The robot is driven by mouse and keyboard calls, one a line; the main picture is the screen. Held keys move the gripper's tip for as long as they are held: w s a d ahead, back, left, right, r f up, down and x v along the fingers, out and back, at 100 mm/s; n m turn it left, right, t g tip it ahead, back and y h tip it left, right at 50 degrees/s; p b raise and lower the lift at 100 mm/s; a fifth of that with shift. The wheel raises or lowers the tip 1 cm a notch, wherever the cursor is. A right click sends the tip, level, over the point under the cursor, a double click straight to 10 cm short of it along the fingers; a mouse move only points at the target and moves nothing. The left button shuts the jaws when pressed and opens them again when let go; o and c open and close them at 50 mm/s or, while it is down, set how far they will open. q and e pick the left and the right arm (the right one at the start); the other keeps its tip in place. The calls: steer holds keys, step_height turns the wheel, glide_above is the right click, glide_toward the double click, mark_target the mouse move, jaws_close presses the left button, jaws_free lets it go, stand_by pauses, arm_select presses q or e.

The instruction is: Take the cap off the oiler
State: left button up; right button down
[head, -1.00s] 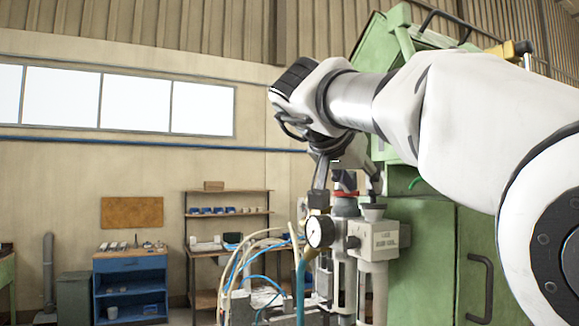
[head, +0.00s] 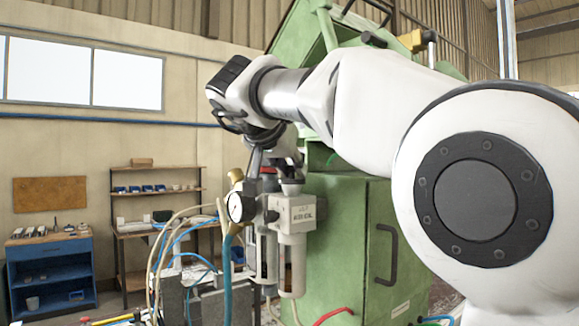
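The oiler appears to be the light grey unit with a printed label (head: 297,216) and a pale bowl below it. A grey cap-like top (head: 291,188) sits on it. A red band shows on the part just left of it (head: 268,171). My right gripper (head: 273,172) points down over these tops, with its fingers apart, one on each side of the red-banded part in the picture. I cannot tell whether it touches anything. My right arm hides what lies behind the gripper. My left gripper is not in view.
A round pressure gauge (head: 241,207) sits left of the unit. Hoses (head: 228,270) rise beside it. A green cabinet (head: 345,245) stands close behind and to the right. A blue cabinet (head: 50,270) and a shelf rack (head: 155,190) stand far left.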

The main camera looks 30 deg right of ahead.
stand_by(0.7)
steer(key=shift+w+r+p, duration=0.1)
steer(key=shift+r+p, duration=0.45)
steer(key=shift+r, duration=0.7)
steer(key=shift+f, duration=0.1)
